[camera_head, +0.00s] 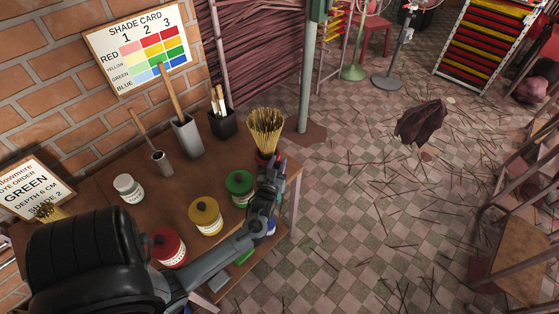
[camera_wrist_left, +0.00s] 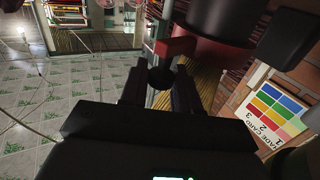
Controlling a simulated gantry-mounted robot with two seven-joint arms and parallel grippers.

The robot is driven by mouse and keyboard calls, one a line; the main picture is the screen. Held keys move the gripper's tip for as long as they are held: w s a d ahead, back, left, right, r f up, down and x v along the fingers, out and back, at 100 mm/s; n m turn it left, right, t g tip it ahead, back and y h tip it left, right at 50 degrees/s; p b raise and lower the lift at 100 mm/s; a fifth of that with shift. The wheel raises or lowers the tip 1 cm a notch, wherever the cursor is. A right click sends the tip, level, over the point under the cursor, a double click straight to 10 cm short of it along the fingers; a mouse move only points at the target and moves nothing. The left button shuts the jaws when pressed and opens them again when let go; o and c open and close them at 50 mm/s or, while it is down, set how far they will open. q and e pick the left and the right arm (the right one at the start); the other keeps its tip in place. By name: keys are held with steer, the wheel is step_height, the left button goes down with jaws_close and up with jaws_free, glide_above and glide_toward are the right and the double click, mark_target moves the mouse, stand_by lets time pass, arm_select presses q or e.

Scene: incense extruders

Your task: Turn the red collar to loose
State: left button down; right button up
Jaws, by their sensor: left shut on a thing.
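A bundle of yellow incense sticks (camera_head: 265,129) stands at the right end of the wooden table, with a red collar (camera_head: 262,156) around its lower part. In the left wrist view the red collar (camera_wrist_left: 215,53) shows as a dark red band with a bright red tab (camera_wrist_left: 176,47) sticking out. My left gripper (camera_head: 279,163) is beside the collar and partly covers it. Its fingers (camera_wrist_left: 160,80) are shut on a small round black knob next to the tab, which seems to belong to the collar. Whether the collar is tight or loose cannot be seen. My right gripper is not in view.
Green (camera_head: 240,185), yellow (camera_head: 205,216) and red (camera_head: 168,246) jars stand on the table, close to my left arm. A white-lidded jar (camera_head: 128,188), a grey holder (camera_head: 187,137) and a black brush pot (camera_head: 222,124) stand behind. The tiled floor on the right has scattered sticks.

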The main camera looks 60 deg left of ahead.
arm_select(q)
steer(key=c, duration=0.9)
jaws_free()
steer(key=shift+c, duration=0.2)
steer(key=p+v, duration=0.1)
steer(key=v, duration=0.9)
steer(key=shift+s+d, duration=0.25)
